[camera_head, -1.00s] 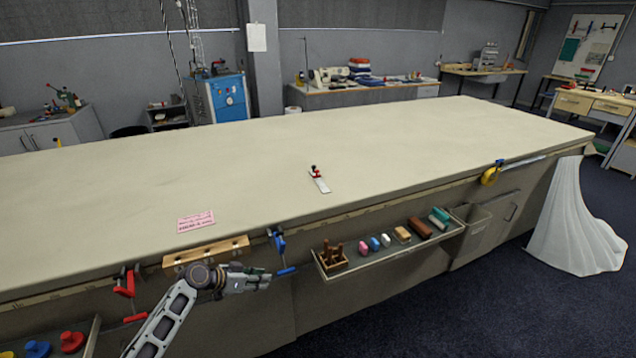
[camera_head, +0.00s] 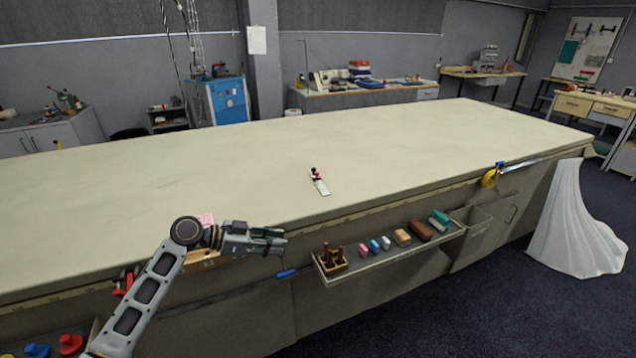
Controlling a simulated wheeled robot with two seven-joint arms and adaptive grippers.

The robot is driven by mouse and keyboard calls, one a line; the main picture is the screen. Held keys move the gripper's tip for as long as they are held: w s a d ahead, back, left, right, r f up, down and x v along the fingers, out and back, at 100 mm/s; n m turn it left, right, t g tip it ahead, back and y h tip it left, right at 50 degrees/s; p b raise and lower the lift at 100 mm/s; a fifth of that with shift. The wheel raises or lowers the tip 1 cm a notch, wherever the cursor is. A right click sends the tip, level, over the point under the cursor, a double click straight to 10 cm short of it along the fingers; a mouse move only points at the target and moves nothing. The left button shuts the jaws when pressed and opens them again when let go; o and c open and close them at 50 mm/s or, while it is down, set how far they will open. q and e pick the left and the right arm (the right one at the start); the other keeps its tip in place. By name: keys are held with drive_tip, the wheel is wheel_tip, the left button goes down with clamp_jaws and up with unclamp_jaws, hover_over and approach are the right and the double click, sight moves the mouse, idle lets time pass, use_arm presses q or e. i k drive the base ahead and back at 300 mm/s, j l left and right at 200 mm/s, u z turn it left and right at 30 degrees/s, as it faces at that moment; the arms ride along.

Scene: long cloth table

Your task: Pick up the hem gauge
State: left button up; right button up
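The hem gauge (camera_head: 320,184) is a small white strip with a red and black slider at its far end. It lies flat on the long cloth table (camera_head: 400,140), a little back from the front edge. My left gripper (camera_head: 284,240) is at the table's front edge, to the left of the gauge and nearer to me, clear of it. Its fingers point right; they are small and dark here, and I cannot tell whether they are open. My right gripper is not in view.
A tray (camera_head: 392,250) on the table's front holds chalks, blocks and a wooden tool holder (camera_head: 332,261). A blue clamp handle (camera_head: 287,273) sticks out below my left gripper. A yellow tape measure (camera_head: 490,178) hangs at the right edge. The tabletop around the gauge is clear.

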sight(322, 188)
drive_tip(key=i, duration=1.5)
